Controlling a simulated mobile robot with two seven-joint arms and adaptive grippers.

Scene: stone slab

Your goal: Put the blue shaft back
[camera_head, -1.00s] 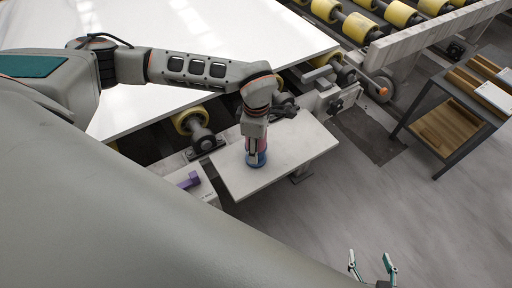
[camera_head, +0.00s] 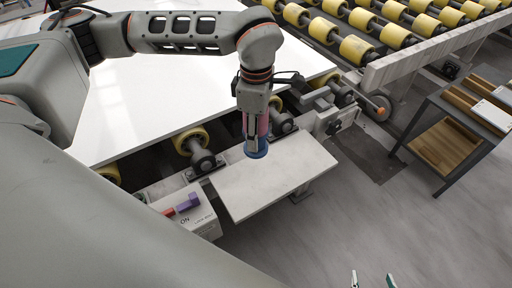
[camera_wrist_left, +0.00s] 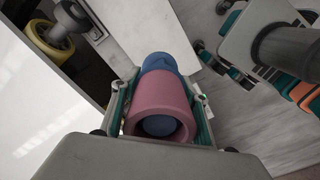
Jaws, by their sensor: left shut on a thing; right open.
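The blue shaft (camera_head: 256,151) stands roughly upright above the pale stone board (camera_head: 236,205), near its far edge, with a pink sleeve (camera_head: 263,124) around it. I cannot tell whether its blue foot touches the board. My left gripper (camera_head: 256,138) points down and is shut on this piece. In the left wrist view, my left gripper's fingers (camera_wrist_left: 160,115) lie on both sides of the pink sleeve (camera_wrist_left: 163,97). The blue shaft (camera_wrist_left: 158,63) shows beyond it and inside its open end. My right gripper (camera_head: 373,282) is open at the bottom edge, with only its fingertips in view.
A large white slab (camera_head: 150,90) lies on the roller conveyor behind. Yellow rollers (camera_head: 357,48) fill the back. A switch box (camera_head: 197,219) with a red and purple handle stands left of the board. A dark-framed table (camera_head: 470,118) is at right. The floor in front is clear.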

